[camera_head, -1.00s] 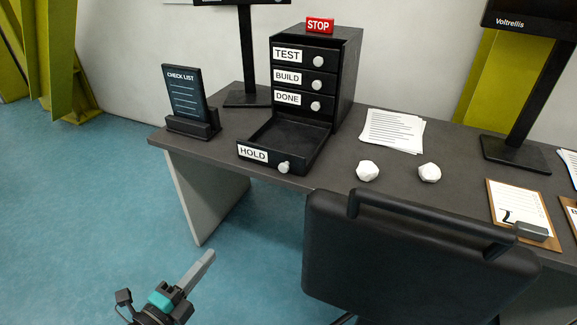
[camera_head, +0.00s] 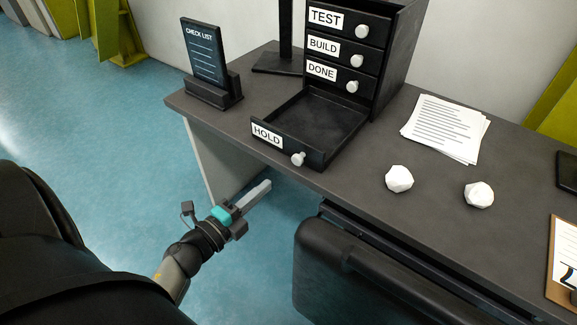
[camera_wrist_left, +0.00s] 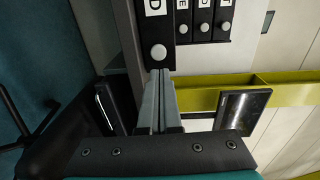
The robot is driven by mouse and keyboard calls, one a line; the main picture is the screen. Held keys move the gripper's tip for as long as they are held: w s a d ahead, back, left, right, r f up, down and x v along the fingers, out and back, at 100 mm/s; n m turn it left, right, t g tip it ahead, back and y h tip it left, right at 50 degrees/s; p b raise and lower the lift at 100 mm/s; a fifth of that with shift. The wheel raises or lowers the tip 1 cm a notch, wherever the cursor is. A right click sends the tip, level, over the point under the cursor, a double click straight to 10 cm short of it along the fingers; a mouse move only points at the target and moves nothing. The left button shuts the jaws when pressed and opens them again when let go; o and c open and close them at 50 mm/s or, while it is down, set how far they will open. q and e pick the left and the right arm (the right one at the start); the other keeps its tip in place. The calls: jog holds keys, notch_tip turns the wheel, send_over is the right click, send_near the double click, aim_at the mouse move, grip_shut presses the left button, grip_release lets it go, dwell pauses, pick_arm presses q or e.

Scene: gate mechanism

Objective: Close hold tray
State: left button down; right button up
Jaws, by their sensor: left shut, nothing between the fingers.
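The hold tray (camera_head: 318,127) is the lowest drawer of a black drawer unit and is pulled out toward me, empty inside. Its front carries a HOLD label and a pale round knob (camera_head: 298,159). My left gripper (camera_head: 266,186) is shut and empty, below and in front of the knob, apart from it in the head view. In the left wrist view the shut fingers (camera_wrist_left: 161,100) point toward the tray's knob (camera_wrist_left: 158,52). My right gripper is not in view.
The TEST, BUILD and DONE drawers (camera_head: 335,48) above are shut. A check list stand (camera_head: 205,55) is left of the unit. Two white crumpled lumps (camera_head: 399,179) and papers (camera_head: 445,128) lie right on the desk (camera_head: 350,200). A black chair (camera_head: 350,275) stands at the desk's front.

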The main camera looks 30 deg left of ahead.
aim_at(295, 160)
pick_arm(q)
jog(key=w, duration=0.6)
jog(key=w+d+b, duration=0.1)
jog(key=w, duration=0.2)
jog(key=shift+w+f, duration=0.15)
jog(key=shift+f, duration=0.05)
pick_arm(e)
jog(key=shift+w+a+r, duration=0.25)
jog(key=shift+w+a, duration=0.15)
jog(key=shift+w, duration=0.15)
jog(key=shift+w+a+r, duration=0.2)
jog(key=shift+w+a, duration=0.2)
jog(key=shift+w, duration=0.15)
